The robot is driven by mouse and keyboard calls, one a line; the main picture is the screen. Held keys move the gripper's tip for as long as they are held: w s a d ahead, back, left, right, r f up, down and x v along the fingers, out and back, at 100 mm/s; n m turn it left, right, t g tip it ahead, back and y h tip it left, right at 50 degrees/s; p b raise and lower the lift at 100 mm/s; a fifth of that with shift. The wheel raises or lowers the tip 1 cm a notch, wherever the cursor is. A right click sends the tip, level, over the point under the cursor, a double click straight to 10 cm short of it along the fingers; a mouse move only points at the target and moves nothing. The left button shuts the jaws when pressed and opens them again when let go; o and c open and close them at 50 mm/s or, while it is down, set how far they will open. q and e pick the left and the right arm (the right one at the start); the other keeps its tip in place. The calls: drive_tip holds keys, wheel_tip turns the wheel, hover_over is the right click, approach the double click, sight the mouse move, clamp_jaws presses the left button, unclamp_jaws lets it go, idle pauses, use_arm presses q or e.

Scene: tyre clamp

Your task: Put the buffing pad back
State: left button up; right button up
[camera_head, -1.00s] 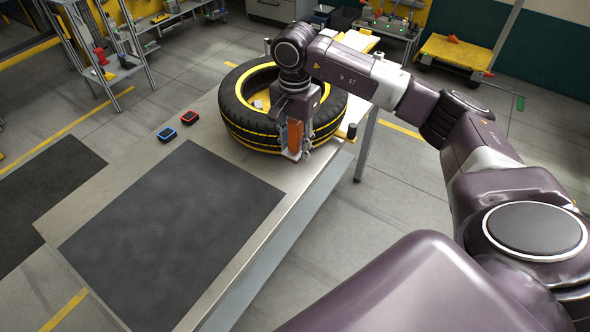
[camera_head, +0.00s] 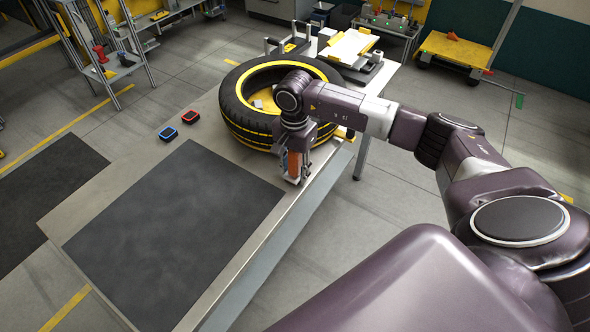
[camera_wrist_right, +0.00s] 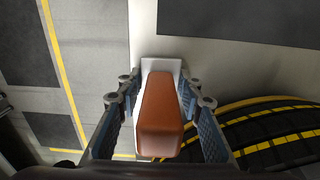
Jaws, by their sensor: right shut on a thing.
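The buffing pad, an orange-brown block with a pale base, is in my right gripper (camera_head: 293,181). The pad (camera_head: 293,164) shows between the fingers in the head view, at the tyre's near right side by the table's long edge. In the right wrist view the pad (camera_wrist_right: 160,115) fills the space between the two blue-grey fingers (camera_wrist_right: 160,100), and its pale base (camera_wrist_right: 170,65) points away from the wrist. I cannot tell whether the base touches the table. My left gripper is not in view.
The black and yellow tyre (camera_head: 250,127) lies flat on the table beside my gripper. A dark mat (camera_head: 170,235) covers the near table. A blue device (camera_head: 168,133) and a red device (camera_head: 190,117) lie left of the tyre. A clamp-like fixture (camera_head: 350,48) stands behind it.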

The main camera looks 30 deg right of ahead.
drive_tip(key=o, duration=1.2)
drive_tip(key=shift+f, duration=0.1)
drive_tip(key=shift+c, duration=0.2)
drive_tip(key=shift+r, duration=0.2)
drive_tip(key=shift+w+r, duration=0.1)
drive_tip(key=shift+r, duration=0.25)
wheel_tip(320, 180, up, 11)
drive_tip(key=shift+r+b, duration=0.15)
drive_tip(key=shift+b, duration=1)
